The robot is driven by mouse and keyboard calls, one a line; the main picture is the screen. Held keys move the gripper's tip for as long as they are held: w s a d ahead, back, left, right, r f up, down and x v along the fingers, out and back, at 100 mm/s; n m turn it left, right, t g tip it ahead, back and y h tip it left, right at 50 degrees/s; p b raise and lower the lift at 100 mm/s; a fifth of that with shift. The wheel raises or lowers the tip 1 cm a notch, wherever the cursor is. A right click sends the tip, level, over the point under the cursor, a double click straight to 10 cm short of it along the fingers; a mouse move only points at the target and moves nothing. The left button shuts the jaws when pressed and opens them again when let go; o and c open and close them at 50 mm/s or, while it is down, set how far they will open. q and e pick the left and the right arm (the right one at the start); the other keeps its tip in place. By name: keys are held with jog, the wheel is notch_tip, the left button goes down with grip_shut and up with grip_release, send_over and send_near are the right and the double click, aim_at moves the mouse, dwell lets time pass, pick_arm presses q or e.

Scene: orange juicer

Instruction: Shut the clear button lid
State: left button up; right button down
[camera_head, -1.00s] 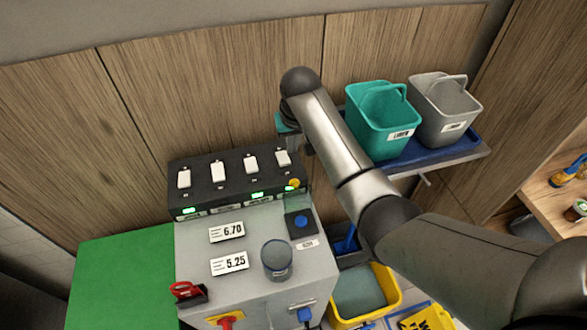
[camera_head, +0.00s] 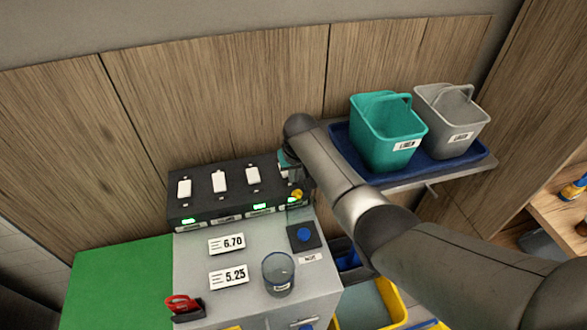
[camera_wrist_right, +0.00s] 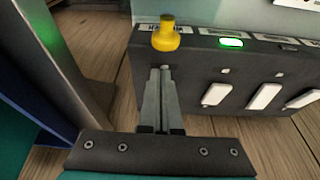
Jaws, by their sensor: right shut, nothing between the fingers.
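A blue button (camera_head: 304,235) sits on a dark square plate at the right of the grey machine top. The clear lid (camera_head: 300,214) is faint; it seems to stand raised behind the button, and its exact angle is hard to tell. My right gripper (camera_head: 294,186) is above the right end of the black switch box, behind the button and close to a yellow knob (camera_head: 297,195). In the right wrist view my right gripper (camera_wrist_right: 160,78) is shut and empty, its tips just short of the yellow knob (camera_wrist_right: 166,38). My left gripper is not in view.
The black switch box (camera_head: 225,203) carries white switches and green lights. A clear cup (camera_head: 278,275) stands in front of the button. Teal (camera_head: 387,135) and grey (camera_head: 455,122) buckets stand on a blue tray at the right, behind my right arm. A green surface (camera_head: 120,290) lies left.

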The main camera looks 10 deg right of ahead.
jog(key=shift+s+r+p, duration=0.2)
jog(key=shift+s+p, duration=0.45)
jog(key=shift+s, duration=0.85)
jog(key=shift+d, duration=0.1)
